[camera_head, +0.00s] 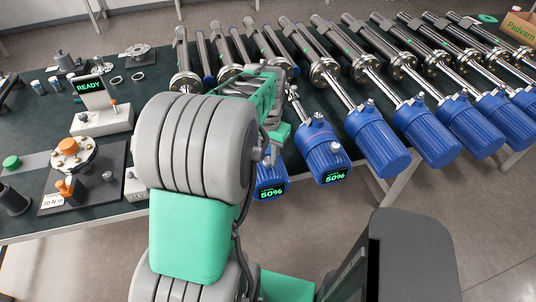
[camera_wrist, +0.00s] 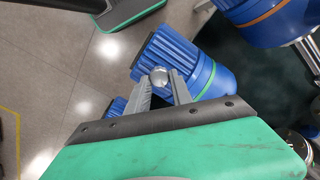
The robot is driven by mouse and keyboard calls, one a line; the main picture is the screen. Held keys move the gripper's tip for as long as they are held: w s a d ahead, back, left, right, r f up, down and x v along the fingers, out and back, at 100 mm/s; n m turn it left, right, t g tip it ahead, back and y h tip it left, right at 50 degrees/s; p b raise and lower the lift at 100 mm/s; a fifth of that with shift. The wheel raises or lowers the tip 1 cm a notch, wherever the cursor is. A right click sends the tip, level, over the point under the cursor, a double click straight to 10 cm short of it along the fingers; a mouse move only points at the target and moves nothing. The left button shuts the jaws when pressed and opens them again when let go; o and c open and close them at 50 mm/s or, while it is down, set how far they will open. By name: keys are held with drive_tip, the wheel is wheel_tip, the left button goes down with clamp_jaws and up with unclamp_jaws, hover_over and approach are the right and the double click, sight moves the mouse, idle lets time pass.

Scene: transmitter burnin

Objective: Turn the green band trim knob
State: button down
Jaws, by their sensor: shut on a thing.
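A blue ribbed transmitter housing with a green band (camera_wrist: 207,80) is in the middle of the wrist view. A round silver trim knob (camera_wrist: 159,77) sticks out from its side. My gripper (camera_wrist: 162,75) has its two grey fingers shut on this knob, one finger on each side. In the head view my arm covers much of the left end of the transmitter row. A partly hidden blue housing (camera_head: 270,178) with a green "50%" display shows beside my arm there. The knob and my fingertips are hidden in the head view.
A neighbouring blue housing with an orange-red band (camera_wrist: 268,14) is at the wrist view's top right. In the head view, another "50%" housing (camera_head: 323,152) stands close right of my gripper, with several more beyond. Fixtures and a "READY" display (camera_head: 90,86) are left.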

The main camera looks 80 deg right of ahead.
sight(268, 159)
idle(0.3)
drive_tip(key=c, duration=1.1)
unclamp_jaws()
drive_tip(key=shift+c, duration=0.2)
drive_tip(key=shift+r, duration=0.1)
wheel_tip(268, 159, up, 8)
drive_tip(key=shift+f+b, duration=0.15)
drive_tip(key=shift+b, duration=0.35)
